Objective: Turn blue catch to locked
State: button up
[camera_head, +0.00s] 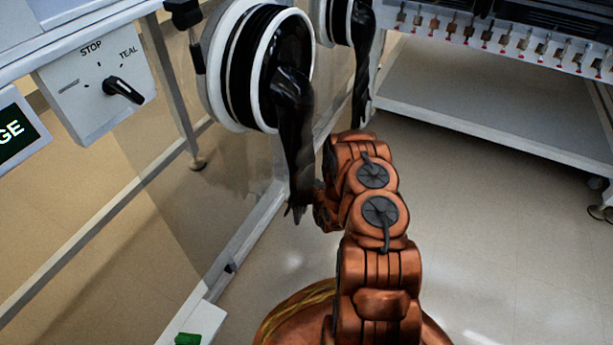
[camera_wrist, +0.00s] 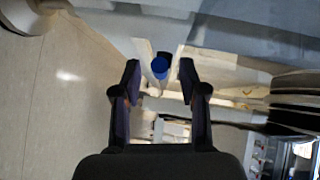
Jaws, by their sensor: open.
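The blue catch (camera_wrist: 160,67) shows in the wrist view as a small round blue end on a pale strip or bracket. It lies in line with the gap between the fingertips of my gripper (camera_wrist: 159,70). My gripper is open, with one dark finger on each side of the blue end in the picture and nothing held. I cannot tell how far beyond the fingertips the catch is, or which way it is turned. In the head view the catch is not visible, and my arm's end is hidden behind the arm and a hanging black glove (camera_head: 293,130).
A white glove port ring (camera_head: 213,75) stands left of my arm. A grey panel with a black knob (camera_head: 123,90), marked STOP and TEAL, is at upper left. A white shelf (camera_head: 480,105) is at upper right. The floor (camera_head: 510,220) right of my arm is clear.

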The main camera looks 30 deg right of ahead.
jog(key=shift+w, duration=0.15)
jog(key=shift+d, duration=0.1)
grip_shut()
dwell(0.6)
